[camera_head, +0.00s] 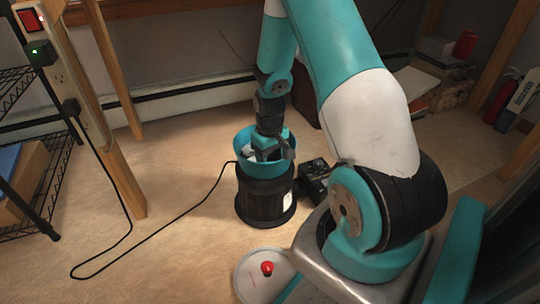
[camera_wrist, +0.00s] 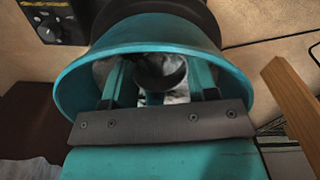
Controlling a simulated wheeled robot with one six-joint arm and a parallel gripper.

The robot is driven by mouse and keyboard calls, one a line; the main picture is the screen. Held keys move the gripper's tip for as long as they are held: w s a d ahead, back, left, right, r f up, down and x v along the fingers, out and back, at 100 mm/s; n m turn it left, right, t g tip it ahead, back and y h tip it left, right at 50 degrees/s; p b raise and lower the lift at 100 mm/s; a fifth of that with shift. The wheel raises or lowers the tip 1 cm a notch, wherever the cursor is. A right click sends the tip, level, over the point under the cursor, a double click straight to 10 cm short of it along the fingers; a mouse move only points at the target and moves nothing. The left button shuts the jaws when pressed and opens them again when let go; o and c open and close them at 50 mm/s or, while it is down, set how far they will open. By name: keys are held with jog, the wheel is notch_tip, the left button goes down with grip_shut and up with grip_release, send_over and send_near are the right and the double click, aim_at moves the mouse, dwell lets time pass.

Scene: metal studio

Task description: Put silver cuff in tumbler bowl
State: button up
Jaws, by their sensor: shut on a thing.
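The tumbler bowl (camera_head: 243,169) is a teal round bowl on top of a black cylindrical tumbler base (camera_head: 262,196). Its teal rim (camera_wrist: 75,85) fills much of the wrist view. My gripper (camera_head: 264,155) points down into the bowl, with its fingertips below the rim. In the wrist view my gripper (camera_wrist: 158,82) has its two teal fingers apart, one on each side of a dark, curved, shiny band, which looks like the silver cuff (camera_wrist: 161,80). The fingers are shut on it inside the bowl. The cuff's lower part and its contact with the bowl are partly hidden.
A black box with knobs (camera_head: 314,178) stands right of the tumbler. A black cord (camera_head: 150,238) runs across the floor to a wooden post (camera_head: 125,180). A wire shelf (camera_head: 22,150) stands at the left. The floor at the front left is mostly clear.

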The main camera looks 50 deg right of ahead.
jog(key=shift+f, duration=0.3)
jog(key=o, duration=1.1)
jog(key=shift+c, duration=0.2)
